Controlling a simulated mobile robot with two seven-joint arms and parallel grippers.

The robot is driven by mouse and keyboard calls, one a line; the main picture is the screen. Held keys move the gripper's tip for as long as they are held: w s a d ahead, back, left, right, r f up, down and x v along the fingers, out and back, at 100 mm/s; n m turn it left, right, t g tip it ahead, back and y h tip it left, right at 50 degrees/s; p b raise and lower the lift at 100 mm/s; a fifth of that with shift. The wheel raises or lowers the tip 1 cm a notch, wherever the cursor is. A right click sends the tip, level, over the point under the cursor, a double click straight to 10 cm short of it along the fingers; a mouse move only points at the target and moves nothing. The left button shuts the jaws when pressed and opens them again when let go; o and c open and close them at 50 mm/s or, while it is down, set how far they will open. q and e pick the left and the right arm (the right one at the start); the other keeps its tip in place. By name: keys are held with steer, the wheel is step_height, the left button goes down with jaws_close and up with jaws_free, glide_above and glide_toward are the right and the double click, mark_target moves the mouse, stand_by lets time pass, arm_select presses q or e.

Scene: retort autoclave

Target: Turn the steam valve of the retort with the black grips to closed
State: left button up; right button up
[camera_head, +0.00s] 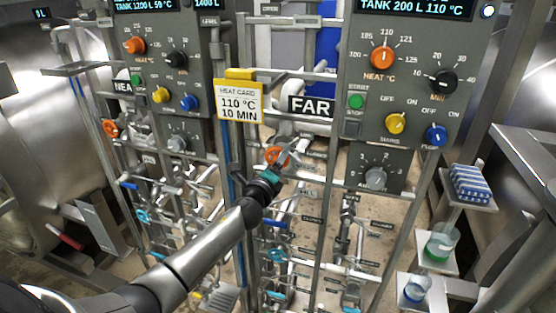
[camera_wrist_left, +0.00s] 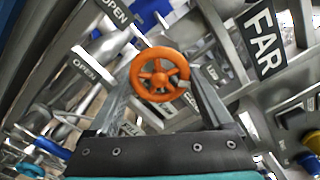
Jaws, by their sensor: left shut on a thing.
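An orange handwheel (camera_head: 283,152) sits on the piping below the FAR sign in the head view. In the left wrist view the orange wheel (camera_wrist_left: 160,74) is large, between the two grey fingers. My left gripper (camera_head: 277,160) reaches it from the lower left and is shut on its rim, one finger at each side. Part of the wheel is hidden behind the gripper in the head view. A second orange handwheel (camera_head: 111,127) is at the left, under the NEAR panel. The retorts' grips cannot be made out clearly. My right gripper is out of view.
A yellow-topped heat card (camera_head: 239,101) reads 110 °C, 10 MIN. The FAR sign (camera_head: 311,107) and the right control panel (camera_head: 412,75) are close to the wheel. Pipes with blue handles lie below. Small shelves at the right hold a striped cloth (camera_head: 469,183) and beakers (camera_head: 440,242).

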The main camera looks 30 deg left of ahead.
arm_select(q)
steer(key=m, duration=0.3)
steer(key=shift+a+m+p, duration=0.15)
steer(key=shift+m+p, duration=0.15)
steer(key=shift+m, duration=0.1)
steer(key=m+p, duration=0.1)
steer(key=m, duration=0.3)
steer(key=shift+f, duration=0.1)
steer(key=shift+m, duration=0.4)
steer(key=o, duration=1.1)
steer(key=shift+o, duration=0.2)
steer(key=shift+s, duration=0.15)
steer(key=v, duration=1.5)
steer(key=shift+p, duration=0.35)
